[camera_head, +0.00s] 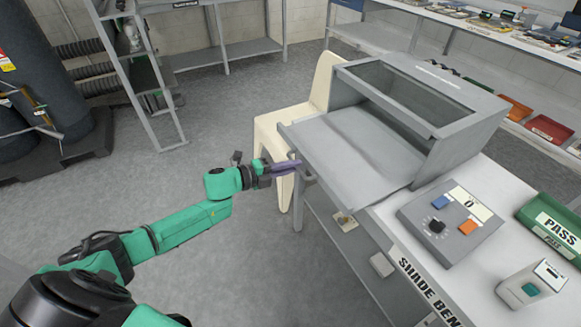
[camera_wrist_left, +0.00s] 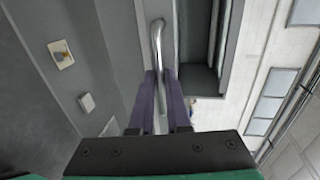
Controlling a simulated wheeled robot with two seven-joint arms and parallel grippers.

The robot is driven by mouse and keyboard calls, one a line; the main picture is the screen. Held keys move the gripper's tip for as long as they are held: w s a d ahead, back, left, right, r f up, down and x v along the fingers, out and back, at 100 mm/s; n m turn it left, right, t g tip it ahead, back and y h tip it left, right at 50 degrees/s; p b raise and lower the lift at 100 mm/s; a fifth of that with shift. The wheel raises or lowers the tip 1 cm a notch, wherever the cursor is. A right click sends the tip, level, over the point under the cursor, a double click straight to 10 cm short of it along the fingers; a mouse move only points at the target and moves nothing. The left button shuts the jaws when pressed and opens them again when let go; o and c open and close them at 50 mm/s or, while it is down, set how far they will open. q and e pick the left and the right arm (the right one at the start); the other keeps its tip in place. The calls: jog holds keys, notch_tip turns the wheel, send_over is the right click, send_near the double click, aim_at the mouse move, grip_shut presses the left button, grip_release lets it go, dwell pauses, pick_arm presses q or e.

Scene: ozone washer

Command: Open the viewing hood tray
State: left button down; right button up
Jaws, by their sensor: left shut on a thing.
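The grey viewing hood (camera_head: 455,92) stands on the white bench with a framed opening in its top. Its flat grey tray (camera_head: 345,150) sticks out of the hood's front, toward the left and past the bench edge. My left gripper (camera_head: 297,165) is at the tray's outer edge. In the left wrist view, the purple fingers of my left gripper (camera_wrist_left: 160,76) are closed around a metal bar handle (camera_wrist_left: 157,38). Part of the handle lies hidden between the fingers. The right gripper is not in view.
A cream chair (camera_head: 268,135) stands close behind the tray and gripper. A control box (camera_head: 450,222) with coloured buttons and a green PASS bin (camera_head: 555,228) are on the bench. A grey shelf rack (camera_head: 160,105) stands at the left. The floor between is clear.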

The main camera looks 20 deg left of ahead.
pick_arm(q)
jog(key=c, duration=0.9)
grip_release()
jog(key=p+v, duration=0.1)
jog(key=v, duration=1.3)
jog(key=shift+s+a, duration=0.15)
jog(key=shift+s, duration=0.05)
